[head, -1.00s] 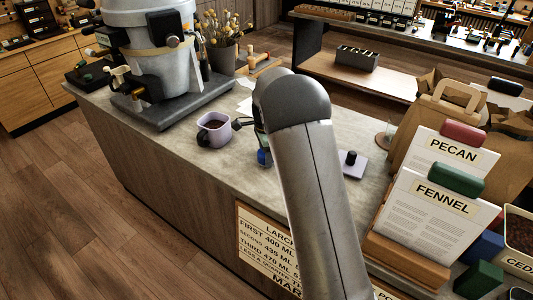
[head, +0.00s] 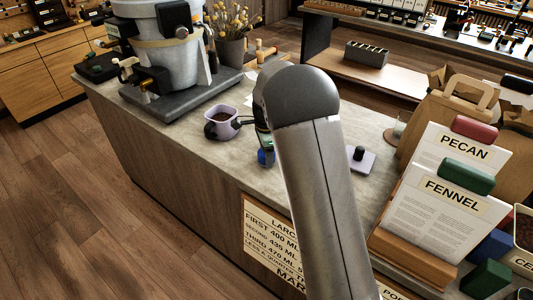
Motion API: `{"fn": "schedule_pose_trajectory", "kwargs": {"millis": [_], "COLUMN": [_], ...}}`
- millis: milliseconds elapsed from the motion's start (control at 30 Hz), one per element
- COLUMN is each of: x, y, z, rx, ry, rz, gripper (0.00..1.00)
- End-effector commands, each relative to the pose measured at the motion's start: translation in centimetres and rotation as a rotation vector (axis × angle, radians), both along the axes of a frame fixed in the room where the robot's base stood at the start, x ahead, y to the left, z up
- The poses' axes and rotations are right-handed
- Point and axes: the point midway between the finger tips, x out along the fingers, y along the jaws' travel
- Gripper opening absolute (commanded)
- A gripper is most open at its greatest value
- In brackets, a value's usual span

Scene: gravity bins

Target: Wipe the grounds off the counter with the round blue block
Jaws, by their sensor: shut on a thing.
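The round blue block (head: 266,157) shows in the head view as a small dark-blue piece low on the counter (head: 215,160), near its front edge. My gripper (head: 265,143) is shut on it from above. My own grey arm covers much of the gripper and the counter to its right. I cannot tell whether the block touches the counter. I cannot make out any grounds; part of the counter is hidden behind the arm.
A lilac square with a black knob (head: 359,154) lies to the right. A large grey urn (head: 170,60) stands back left, and card holders (head: 430,215) stand at right.

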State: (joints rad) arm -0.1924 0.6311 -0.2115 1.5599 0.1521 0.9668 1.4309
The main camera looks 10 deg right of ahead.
Motion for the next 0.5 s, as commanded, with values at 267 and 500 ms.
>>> {"fn": "schedule_pose_trajectory", "kwargs": {"millis": [267,500], "x": [1.4,2.3], "y": [-1.6,-2.6], "z": [0.1,0.2], "rx": [-0.001,-0.001], "ry": [0.002,0.001], "rz": [-0.002,-0.003], "gripper": [0.13,0.13]}}
